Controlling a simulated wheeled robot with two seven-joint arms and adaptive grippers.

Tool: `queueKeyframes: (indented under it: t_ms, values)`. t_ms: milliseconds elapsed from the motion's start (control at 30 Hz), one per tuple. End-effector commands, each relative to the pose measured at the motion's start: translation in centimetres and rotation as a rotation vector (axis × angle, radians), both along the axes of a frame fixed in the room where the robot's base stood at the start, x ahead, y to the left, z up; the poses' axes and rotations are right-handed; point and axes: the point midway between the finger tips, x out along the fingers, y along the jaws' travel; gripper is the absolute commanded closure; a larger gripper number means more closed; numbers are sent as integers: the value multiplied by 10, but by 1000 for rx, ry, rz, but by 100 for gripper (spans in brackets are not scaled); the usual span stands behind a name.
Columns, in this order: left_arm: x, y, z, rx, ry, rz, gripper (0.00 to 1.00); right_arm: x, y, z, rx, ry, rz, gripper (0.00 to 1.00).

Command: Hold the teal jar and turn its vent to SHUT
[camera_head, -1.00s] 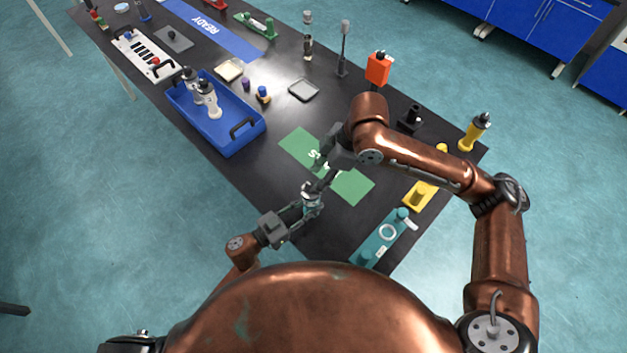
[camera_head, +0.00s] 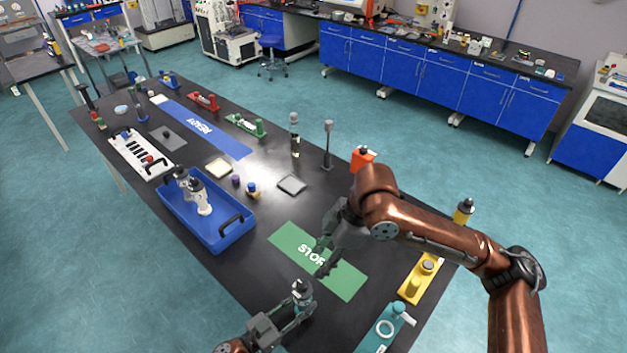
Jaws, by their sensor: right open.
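The small teal jar (camera_head: 302,301), with a grey and dark top, is near the front edge of the black table. My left gripper (camera_head: 297,313) comes in from the lower left with its fingers closed around the jar's body. The vent's setting is too small to read. My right gripper (camera_head: 324,256) is open and empty, above and behind the jar, apart from it and over the green mat (camera_head: 342,282). A teal base with a white ring (camera_head: 374,341) lies to the right of the jar.
A yellow base (camera_head: 411,290) lies right of the mat. A blue tray (camera_head: 228,237) with white-topped vessels stands to the left. A grey square dish (camera_head: 292,185), an orange block (camera_head: 361,158) and a tall post (camera_head: 328,148) stand behind the mat.

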Motion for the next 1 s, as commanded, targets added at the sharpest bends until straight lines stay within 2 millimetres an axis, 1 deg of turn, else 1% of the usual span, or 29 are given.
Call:
queueKeyframes:
  t_ms: [33,200,467,567,667,1000]
  values:
    - [0,0,0,0,0,0,65,0,0,0,0,0,0,59]
    - [0,0,0,0,0,0,54,0,0,0,0,0,0,59]
    - [0,0,0,0,0,0,54,0,0,0,0,0,0,59]
    - [-3,5,0,0,0,0,54,0,0,0,0,0,0,59]
    - [-11,16,-1,1,3,1,54,0,0,0,0,0,0,59]
    - [-52,71,-1,2,3,1,54,0,0,0,0,0,0,59]
